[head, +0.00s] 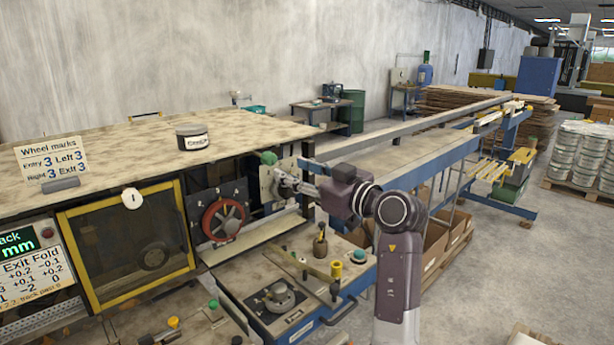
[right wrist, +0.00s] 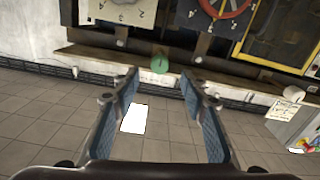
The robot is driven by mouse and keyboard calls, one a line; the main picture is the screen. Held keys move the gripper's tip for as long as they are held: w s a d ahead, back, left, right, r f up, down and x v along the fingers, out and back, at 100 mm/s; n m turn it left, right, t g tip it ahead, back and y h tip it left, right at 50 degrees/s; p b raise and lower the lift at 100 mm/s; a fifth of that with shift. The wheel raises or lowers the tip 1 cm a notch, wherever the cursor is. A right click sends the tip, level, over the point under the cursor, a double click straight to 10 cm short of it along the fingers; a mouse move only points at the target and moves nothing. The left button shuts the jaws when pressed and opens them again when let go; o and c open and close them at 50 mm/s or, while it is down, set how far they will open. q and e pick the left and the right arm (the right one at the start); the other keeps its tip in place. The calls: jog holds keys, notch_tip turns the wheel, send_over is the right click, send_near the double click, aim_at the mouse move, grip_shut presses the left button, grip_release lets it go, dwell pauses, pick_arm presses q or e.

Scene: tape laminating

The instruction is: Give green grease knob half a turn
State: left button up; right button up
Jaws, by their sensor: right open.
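A green knob (head: 268,158) shows at the top of a pale dial panel (head: 266,184), right of the red wheel in the head view. What looks like the same green knob (right wrist: 160,63) shows in the right wrist view, just beyond and between the fingertips. My right gripper (head: 284,182) is in front of the dial panel, a little below and right of the knob in the head view. In the right wrist view the gripper (right wrist: 158,84) is open, with nothing between its fingers. My left gripper is not in view.
The red wheel (head: 222,219) and a yellow-framed window (head: 62,240) are to the left. A bench (head: 262,264) below the arm carries a round fixture (head: 280,297), a brown bottle (head: 320,245) and a teal knob (head: 359,256). A dark tin (head: 192,138) stands on the machine top.

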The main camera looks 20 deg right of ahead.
jog(key=v, duration=0.4)
dwell(0.4)
